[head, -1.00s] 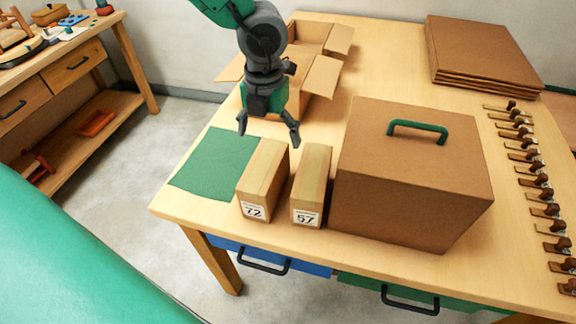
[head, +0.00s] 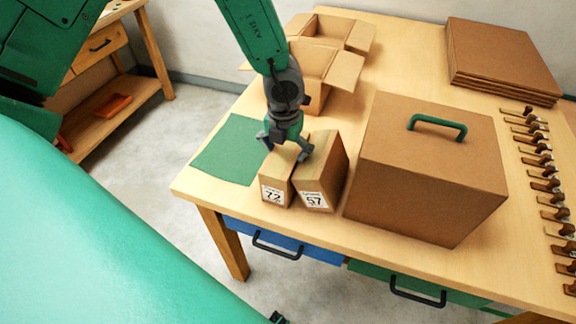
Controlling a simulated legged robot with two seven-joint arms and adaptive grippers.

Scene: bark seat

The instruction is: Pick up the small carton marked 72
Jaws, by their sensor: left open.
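The small carton marked 72 (head: 272,192) stands near the front edge of the table, its label facing the front. The small carton marked 57 (head: 316,196) is close against its right side and sits askew; I cannot tell whether it is turned or leaning. My left gripper (head: 286,152) points down at the rear of the two cartons, fingers spread. Its left finger is at the rear of carton 72, and its right finger is over the top of carton 57. The gripper hides the back of carton 72. I cannot tell whether the fingers touch. My right gripper is not in view.
A large brown box (head: 428,170) with a green handle stands right of the cartons. A green mat (head: 228,150) lies left of them. An open cardboard box (head: 330,68) is behind. Flat cardboard sheets (head: 503,60) and a row of clamps (head: 545,185) lie at the right.

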